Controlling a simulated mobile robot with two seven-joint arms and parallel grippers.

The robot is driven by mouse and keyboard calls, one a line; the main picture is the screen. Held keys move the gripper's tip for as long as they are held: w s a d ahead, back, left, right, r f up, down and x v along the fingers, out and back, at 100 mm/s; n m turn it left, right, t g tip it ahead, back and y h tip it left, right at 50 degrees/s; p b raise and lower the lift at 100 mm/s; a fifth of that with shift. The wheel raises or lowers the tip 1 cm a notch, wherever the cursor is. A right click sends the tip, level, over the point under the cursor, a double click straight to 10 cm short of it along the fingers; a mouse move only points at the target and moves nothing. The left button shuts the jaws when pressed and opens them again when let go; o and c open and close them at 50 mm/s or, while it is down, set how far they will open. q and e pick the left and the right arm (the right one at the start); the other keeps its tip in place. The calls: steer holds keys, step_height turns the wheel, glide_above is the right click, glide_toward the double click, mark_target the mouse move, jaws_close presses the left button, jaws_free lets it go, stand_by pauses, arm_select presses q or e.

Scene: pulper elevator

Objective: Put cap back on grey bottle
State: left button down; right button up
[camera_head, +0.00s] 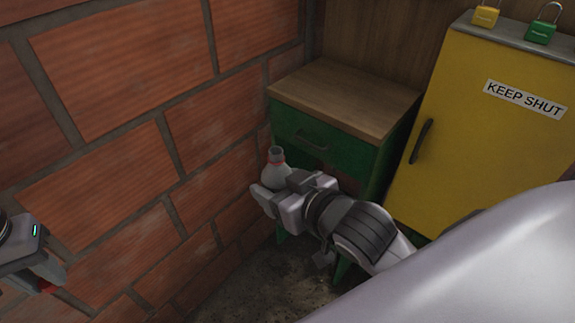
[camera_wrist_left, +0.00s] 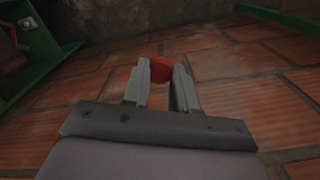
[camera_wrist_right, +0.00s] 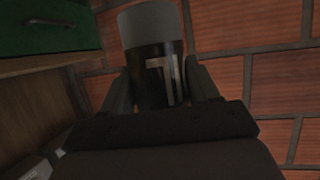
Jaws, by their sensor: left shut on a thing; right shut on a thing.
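The grey bottle (camera_head: 276,170) stands roughly upright in my right gripper (camera_head: 270,190), in front of the green cabinet. Its neck is bare, with a dark open mouth and a red ring below. In the right wrist view the bottle (camera_wrist_right: 150,25) shows its grey end and a black label with pale lettering, between the shut fingers. My left gripper (camera_head: 48,280) is at the far left edge of the head view, well apart from the bottle. In the left wrist view it is shut on the round red cap (camera_wrist_left: 161,69) at its fingertips.
A green cabinet (camera_head: 322,137) with a wooden top stands behind the bottle. A yellow cabinet (camera_head: 480,130) marked KEEP SHUT is to its right, with a yellow padlock (camera_head: 485,16) and a green padlock (camera_head: 541,32) on top. The brick wall (camera_head: 110,160) runs along the left.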

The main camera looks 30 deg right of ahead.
steer(key=s+a+n+g+y, duration=0.1)
steer(key=a+n+g+y, duration=0.2)
steer(key=a, duration=0.8)
steer(key=n+y, duration=0.2)
steer(key=y, duration=0.1)
steer(key=shift+s+a+r+n, duration=0.25)
steer(key=shift+r+n, duration=0.15)
arm_select(q)
steer(key=shift+w+d+r, duration=0.15)
steer(key=shift+d+r, duration=0.05)
steer(key=shift+d, duration=0.15)
steer(key=s+d+r+m, duration=0.1)
steer(key=d+r+m, duration=0.3)
steer(key=d+r, duration=0.5)
steer(key=s+d+r+m, duration=0.1)
steer(key=d+r+m, duration=0.3)
steer(key=d+r, duration=0.5)
steer(key=d, duration=0.8)
steer(key=shift+s+m, duration=0.15)
steer(key=shift+m, duration=0.25)
steer(key=shift+f, duration=0.1)
steer(key=shift+f, duration=1.95)
